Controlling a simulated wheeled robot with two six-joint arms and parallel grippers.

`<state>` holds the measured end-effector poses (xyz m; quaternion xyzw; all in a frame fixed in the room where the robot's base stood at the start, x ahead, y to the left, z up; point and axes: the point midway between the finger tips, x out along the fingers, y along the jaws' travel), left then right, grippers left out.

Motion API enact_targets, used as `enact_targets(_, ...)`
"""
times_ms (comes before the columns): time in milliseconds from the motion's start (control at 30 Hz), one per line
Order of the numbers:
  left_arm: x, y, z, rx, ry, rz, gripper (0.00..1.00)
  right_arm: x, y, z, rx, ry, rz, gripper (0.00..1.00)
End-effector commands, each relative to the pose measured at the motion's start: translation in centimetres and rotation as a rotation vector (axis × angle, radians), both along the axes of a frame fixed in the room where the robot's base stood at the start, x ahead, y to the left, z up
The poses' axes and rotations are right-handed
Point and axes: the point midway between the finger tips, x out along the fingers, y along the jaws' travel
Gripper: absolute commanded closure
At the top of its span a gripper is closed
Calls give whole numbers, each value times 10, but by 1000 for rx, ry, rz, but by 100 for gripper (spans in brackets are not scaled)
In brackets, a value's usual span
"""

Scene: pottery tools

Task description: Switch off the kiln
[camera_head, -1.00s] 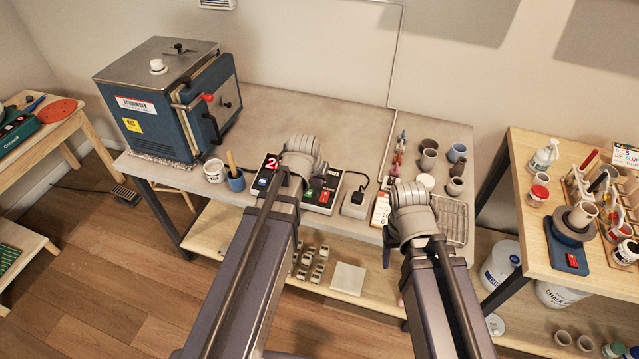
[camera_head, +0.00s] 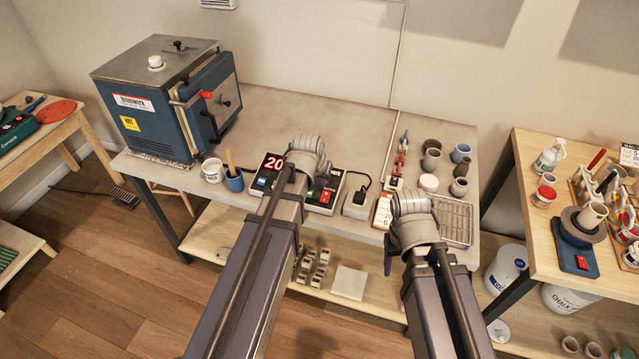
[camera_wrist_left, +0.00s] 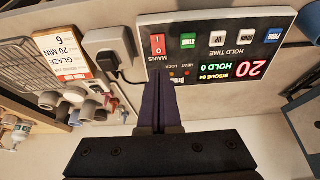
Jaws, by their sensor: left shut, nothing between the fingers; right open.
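The blue kiln (camera_head: 150,115) stands at the left of the grey table, its door closed. Its control box (camera_head: 268,184) lies to the right on the table, partly behind my left arm. Its lit display in the left wrist view (camera_wrist_left: 232,70) reads 20, with HOLD 0 and BISQUE 04. The red mains switch (camera_wrist_left: 157,45) is beside the green start button (camera_wrist_left: 188,41). My left gripper (camera_wrist_left: 160,92) is shut and empty, its tips near the box's edge by the mains switch; contact cannot be told. My right gripper (camera_head: 388,262) is mostly hidden by its arm.
A plug-like grey block (camera_head: 356,205) with a black cable is right of the box. A glaze card (camera_head: 382,212), wire rack (camera_head: 455,222) and small pots (camera_head: 431,160) lie beyond it. A cup (camera_head: 234,181) and white tub (camera_head: 213,171) stand left of the box.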

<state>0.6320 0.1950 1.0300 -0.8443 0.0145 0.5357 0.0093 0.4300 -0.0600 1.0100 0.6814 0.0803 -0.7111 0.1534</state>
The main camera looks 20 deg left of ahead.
Motion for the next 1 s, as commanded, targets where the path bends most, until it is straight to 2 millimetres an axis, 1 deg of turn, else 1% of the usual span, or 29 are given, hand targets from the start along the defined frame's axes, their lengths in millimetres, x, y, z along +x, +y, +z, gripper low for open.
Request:
enact_targets(33, 5, 0, -15, 0, 0, 0, 100, 0, 0, -15, 0, 0, 0, 40)
enact_targets(400, 28, -1, -67, 0, 0, 0, 100, 0, 0, -67, 0, 0, -2, 40)
enact_targets(500, 33, -1, -78, 0, 0, 0, 100, 0, 0, -78, 0, 0, -2, 40)
enact_targets(667, 37, -1, -86, 0, 0, 0, 100, 0, 0, -86, 0, 0, -2, 40)
enact_targets(1000, 37, -1, -86, 0, 0, 0, 100, 0, 0, -86, 0, 0, -2, 40)
